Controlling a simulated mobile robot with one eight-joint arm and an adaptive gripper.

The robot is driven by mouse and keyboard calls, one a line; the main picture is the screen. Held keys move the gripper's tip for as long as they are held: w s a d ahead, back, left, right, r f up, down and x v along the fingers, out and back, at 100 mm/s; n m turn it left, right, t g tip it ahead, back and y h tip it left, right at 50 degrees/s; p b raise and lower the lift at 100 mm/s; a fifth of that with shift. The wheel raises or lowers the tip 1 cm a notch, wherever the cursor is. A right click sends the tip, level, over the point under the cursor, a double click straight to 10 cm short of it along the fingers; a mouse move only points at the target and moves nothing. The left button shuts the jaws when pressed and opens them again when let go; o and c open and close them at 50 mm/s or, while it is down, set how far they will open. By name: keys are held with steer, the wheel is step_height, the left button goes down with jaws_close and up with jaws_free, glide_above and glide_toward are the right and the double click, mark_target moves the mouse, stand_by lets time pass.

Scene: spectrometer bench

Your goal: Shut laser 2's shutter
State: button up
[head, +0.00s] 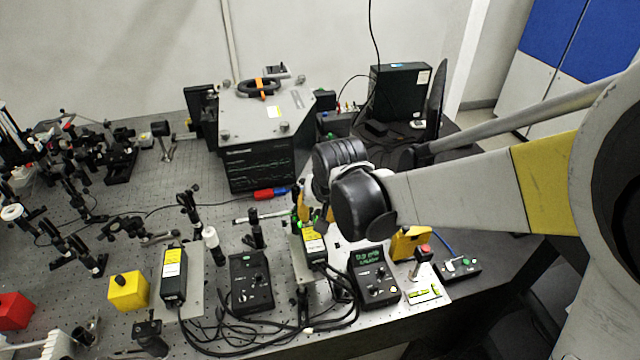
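Two black laser boxes with yellow and white labels stand on the bench in the head view: a left laser (173,275) and a right laser (316,245). I cannot read which one is laser 2. My gripper (312,212) is at the back end of the right laser, below my black wrist. The wrist hides most of it, and I cannot tell whether its fingers are open or touching anything. Small orange and green parts show there. No shutter can be made out clearly on either laser.
A left controller (250,284) has a dark display; a right controller (375,277) has a lit green one. Cables loop in front. A yellow cube (127,291), a red block (13,311) and a yellow box (405,243) stand nearby. A large grey instrument (262,120) stands behind.

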jaws_close()
steer(key=shift+s+a+h, duration=0.1)
steer(key=shift+a+h, duration=0.2)
steer(key=shift+h, duration=0.5)
jaws_free()
